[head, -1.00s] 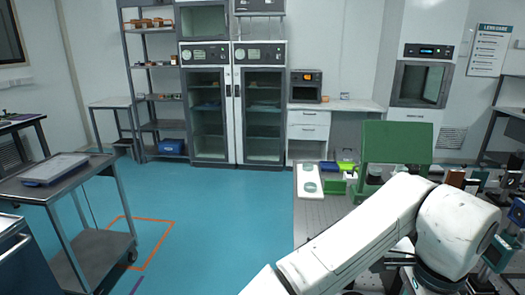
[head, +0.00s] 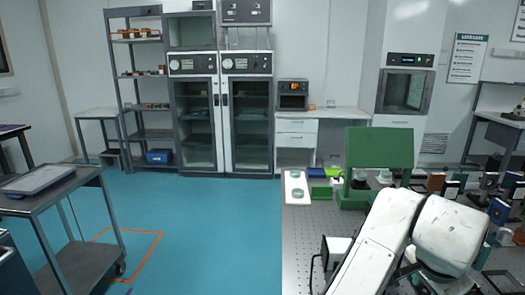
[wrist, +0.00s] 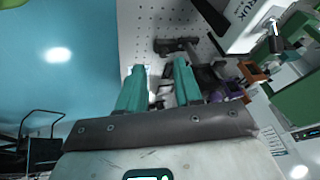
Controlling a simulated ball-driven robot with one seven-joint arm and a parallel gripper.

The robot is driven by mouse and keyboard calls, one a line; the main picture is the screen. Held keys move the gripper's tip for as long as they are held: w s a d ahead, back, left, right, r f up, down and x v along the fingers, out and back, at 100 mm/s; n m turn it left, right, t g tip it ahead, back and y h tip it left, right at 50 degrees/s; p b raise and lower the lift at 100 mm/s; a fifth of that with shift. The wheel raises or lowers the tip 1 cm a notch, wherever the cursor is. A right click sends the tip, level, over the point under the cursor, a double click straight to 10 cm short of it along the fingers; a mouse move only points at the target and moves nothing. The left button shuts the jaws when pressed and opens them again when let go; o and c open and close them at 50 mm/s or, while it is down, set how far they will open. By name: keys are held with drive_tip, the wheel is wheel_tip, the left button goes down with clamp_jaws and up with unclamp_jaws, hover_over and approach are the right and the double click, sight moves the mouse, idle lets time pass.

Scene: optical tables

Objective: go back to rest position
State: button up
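My gripper (wrist: 160,72) shows in the wrist view with its two teal fingers apart. Nothing is held between them. The fingers hang over the perforated optical table top (wrist: 138,30), close to its edge, with the blue floor on the left. A dark mount (wrist: 176,46) stands beyond the fingertips. In the head view my white arm reaches over the optical table (head: 302,230) at the lower right, and the gripper itself is hidden there.
A green box-like stand (head: 378,148), a white tray (head: 297,188) and several optical mounts crowd the table's back and right. A grey cart (head: 60,215) stands at the left. The blue floor (head: 200,230) between cart and table is clear.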

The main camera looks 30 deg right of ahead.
wheel_tip(320, 180, down, 9)
drive_tip(key=w+a+n+t+h, duration=0.1)
drive_tip(key=w+a+n+t, duration=0.15)
drive_tip(key=n, duration=0.95)
drive_tip(key=s+a+f+n+g+y, duration=0.1)
drive_tip(key=s+a+f+n+y, duration=0.2)
drive_tip(key=a+f, duration=0.5)
drive_tip(key=s+a+f+n+g+y, duration=0.1)
drive_tip(key=s+a+f+n+y, duration=0.2)
drive_tip(key=s+a+f+n, duration=0.2)
drive_tip(key=s+a+f, duration=0.3)
drive_tip(key=a+f, duration=0.1)
drive_tip(key=shift+s+f+g, duration=0.25)
drive_tip(key=shift+s+g, duration=0.05)
drive_tip(key=shift+g, duration=0.05)
drive_tip(key=shift+d, duration=0.1)
drive_tip(key=shift+c, duration=0.2)
